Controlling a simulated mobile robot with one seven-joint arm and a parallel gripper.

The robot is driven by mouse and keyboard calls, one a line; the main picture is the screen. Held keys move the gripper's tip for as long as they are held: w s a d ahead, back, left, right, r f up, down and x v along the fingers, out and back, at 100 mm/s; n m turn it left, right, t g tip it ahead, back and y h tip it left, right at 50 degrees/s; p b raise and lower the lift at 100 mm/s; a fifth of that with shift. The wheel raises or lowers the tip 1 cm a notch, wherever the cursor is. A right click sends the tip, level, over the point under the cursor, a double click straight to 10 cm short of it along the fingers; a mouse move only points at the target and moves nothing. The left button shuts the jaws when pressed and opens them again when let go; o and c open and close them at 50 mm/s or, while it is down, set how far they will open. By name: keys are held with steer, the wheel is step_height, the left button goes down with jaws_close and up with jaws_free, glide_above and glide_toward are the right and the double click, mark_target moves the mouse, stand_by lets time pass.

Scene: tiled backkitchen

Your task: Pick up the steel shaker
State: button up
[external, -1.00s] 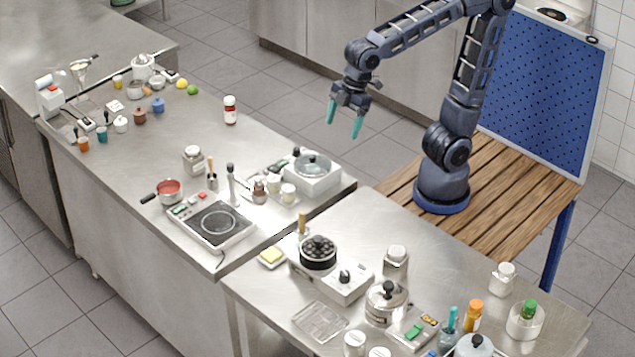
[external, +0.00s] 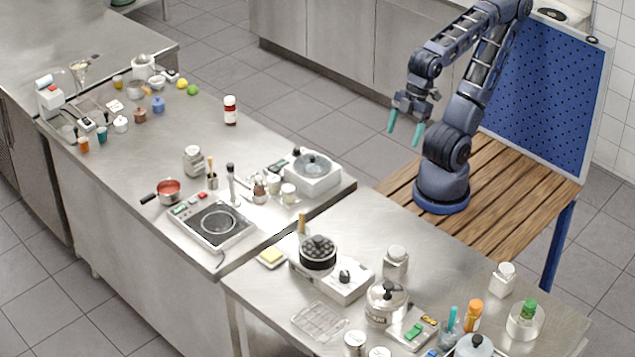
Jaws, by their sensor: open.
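My gripper (external: 405,128) is open and empty. Its two teal fingers point down, well above the floor, beside the wooden stand. Two upright steel-grey containers with pale lids look alike. One container (external: 396,264) stands on the near counter, behind the lidded steel pot. The other container (external: 193,161) stands on the far counter, behind the red saucepan. I cannot tell which of them is the steel shaker. My gripper is apart from both.
A burner with a black top (external: 318,252), a lidded steel pot (external: 386,303) and a white bottle (external: 502,280) crowd the near counter (external: 440,250). The near counter's back edge is fairly clear.

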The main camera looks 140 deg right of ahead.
steer(key=shift+o, duration=0.5)
steer(key=w+a+f+m+g+y, duration=0.3)
steer(key=w+a+f+g+y, duration=0.15)
steer(key=a+f, duration=0.2)
steer(key=m+g+y, duration=0.2)
steer(key=m+y, duration=1.1)
glide_toward(405, 261)
steer(key=a+r, duration=0.4)
steer(key=r, duration=0.3)
steer(key=shift+m, duration=0.3)
steer(key=shift+s+d+f, duration=0.1)
steer(key=shift+f, duration=3.4)
steer(key=shift+a+f, duration=0.15)
steer(key=shift+a, duration=0.1)
steer(key=a, duration=0.4)
steer(key=shift+s+a, duration=0.25)
steer(key=shift+s, duration=0.05)
steer(key=shift+c, duration=0.2)
